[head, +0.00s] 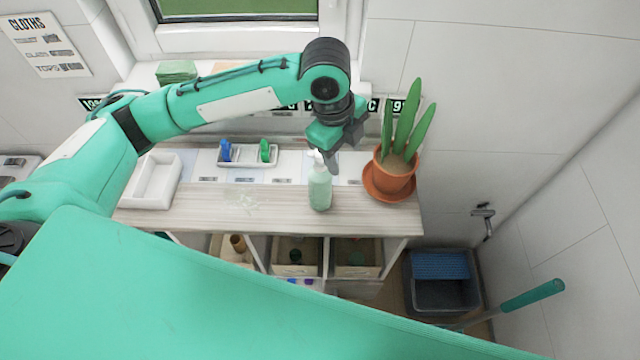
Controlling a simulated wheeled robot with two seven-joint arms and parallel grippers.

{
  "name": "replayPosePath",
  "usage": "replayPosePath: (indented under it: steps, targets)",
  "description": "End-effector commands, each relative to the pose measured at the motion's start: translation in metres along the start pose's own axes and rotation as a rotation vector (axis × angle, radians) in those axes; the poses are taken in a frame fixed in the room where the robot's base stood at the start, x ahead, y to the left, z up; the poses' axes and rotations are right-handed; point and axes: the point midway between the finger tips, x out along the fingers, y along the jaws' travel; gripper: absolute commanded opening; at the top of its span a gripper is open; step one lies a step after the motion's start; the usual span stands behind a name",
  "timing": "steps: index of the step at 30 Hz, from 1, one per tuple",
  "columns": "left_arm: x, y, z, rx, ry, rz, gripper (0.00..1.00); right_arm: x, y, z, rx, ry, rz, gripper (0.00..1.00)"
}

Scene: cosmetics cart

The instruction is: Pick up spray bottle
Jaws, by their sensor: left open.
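The spray bottle (320,188) is pale green with a white top and stands upright on the wooden cart top, near its front edge. My left gripper (330,165) points down from above at the bottle's top, with its fingers close to the white head. The gripper is open. My right gripper does not show.
A potted plant (395,175) in a terracotta pot stands right of the bottle. A small tray (246,162) with blue and green items and an empty white tray (152,182) are to the left. Bins (296,268) fill the shelf below.

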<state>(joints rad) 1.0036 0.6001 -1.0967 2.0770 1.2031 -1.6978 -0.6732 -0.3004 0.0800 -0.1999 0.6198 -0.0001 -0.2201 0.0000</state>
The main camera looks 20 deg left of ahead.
Motion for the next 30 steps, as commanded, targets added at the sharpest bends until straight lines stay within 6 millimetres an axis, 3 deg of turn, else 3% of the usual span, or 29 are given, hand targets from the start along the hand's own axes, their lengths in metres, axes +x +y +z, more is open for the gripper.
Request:
replayPosePath:
  steps: [6, 14, 17, 30]
  targets:
    - [-0.042, -0.003, 0.033, 0.091, -0.098, 0.08, 0.55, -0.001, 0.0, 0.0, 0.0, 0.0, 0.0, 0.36]
    - [-0.066, 0.0, 0.051, 0.128, -0.136, 0.135, 0.55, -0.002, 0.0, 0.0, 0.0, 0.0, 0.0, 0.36]
    - [-0.06, 0.002, 0.053, 0.13, -0.138, 0.142, 0.55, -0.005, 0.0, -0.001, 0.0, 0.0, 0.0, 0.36]
    - [0.011, 0.01, 0.063, 0.13, -0.137, 0.14, 0.55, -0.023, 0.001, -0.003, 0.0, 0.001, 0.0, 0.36]
